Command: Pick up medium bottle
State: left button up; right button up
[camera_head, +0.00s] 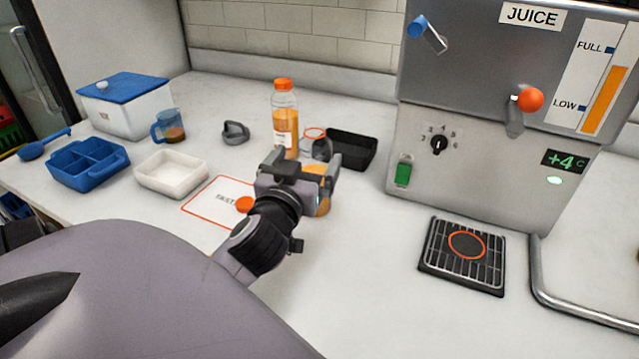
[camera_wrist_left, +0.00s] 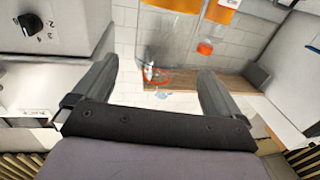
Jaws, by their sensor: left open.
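An open clear bottle (camera_head: 322,203) with orange juice low inside and an orange ring at its mouth stands on the counter; it looks like the medium bottle. My left gripper (camera_head: 303,167) is open in front of it and hides its middle. In the left wrist view the clear bottle (camera_wrist_left: 180,50) appears between the two spread fingers of my left gripper (camera_wrist_left: 158,85), inverted in the picture. I cannot tell whether the fingers touch it. A taller bottle (camera_head: 285,120) with an orange cap and juice stands just behind, to the left. My right gripper is not in view.
A black tray (camera_head: 352,150) stands close right of the bottle, a grey lid-like piece (camera_head: 235,131) to the left. A loose orange cap (camera_head: 245,204) lies on the taste mat (camera_head: 205,207). The juice machine (camera_head: 480,150) and drip grid (camera_head: 462,256) are at right. The front counter is clear.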

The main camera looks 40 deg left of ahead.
aim_at(317, 141)
pick_arm(q)
jog(key=shift+w+f, duration=0.15)
jog(key=shift+f, duration=0.2)
jog(key=x, duration=0.2)
jog(key=p+x, duration=0.1)
jog(key=x, duration=0.3)
jog(key=shift+r, duration=0.4)
jog(key=shift+w+a, duration=0.25)
jog(key=shift+w, duration=0.25)
jog(key=c, duration=1.7)
